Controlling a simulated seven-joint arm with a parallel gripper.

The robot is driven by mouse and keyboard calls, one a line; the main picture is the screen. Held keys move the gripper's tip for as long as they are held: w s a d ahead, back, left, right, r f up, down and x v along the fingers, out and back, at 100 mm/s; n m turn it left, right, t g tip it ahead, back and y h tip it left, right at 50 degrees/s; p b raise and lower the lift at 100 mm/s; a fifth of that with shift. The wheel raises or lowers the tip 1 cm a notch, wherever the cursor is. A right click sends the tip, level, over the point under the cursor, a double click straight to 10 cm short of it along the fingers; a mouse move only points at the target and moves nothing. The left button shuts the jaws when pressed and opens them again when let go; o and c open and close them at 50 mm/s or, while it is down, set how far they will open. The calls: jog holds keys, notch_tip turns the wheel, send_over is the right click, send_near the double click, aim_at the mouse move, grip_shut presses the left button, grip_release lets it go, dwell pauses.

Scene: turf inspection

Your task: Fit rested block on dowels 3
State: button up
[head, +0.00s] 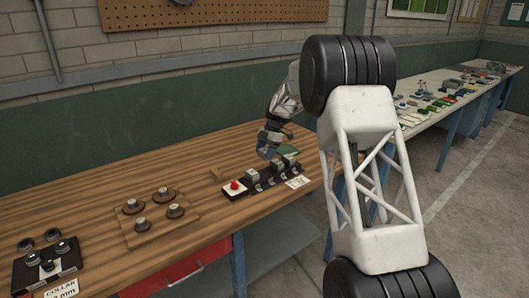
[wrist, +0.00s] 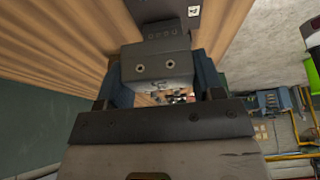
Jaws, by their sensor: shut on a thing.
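My gripper (head: 264,153) is at the end of my arm, low over the back of the dark fixture (head: 262,183) on the wooden bench. In the head view the held block is too small and too covered to make out clearly. The fixture carries several grey blocks and a red knob (head: 235,186). I cannot make out the dowels or tell which are number 3.
A wooden board (head: 160,231) with several round knobs lies to the left on the bench (head: 100,199). A dark collar stand (head: 48,266) is at the far left. A white label (head: 298,182) is at the fixture's right end. A second bench with many small parts runs behind right.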

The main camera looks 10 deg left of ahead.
dwell(0.7)
send_over(263, 174)
jog(key=shift+w+d+f, duration=0.1)
jog(key=shift+w+f, duration=0.05)
jog(key=shift+f, duration=0.8)
jog(key=shift+w+d+f, duration=0.15)
jog(key=shift+f, duration=0.75)
jog(key=shift+w+d+f, duration=0.1)
jog(key=shift+w+f, duration=0.05)
jog(key=shift+f, duration=0.8)
jog(key=shift+f, duration=1.15)
jog(key=o, duration=1.1)
jog(key=shift+v, duration=3.9)
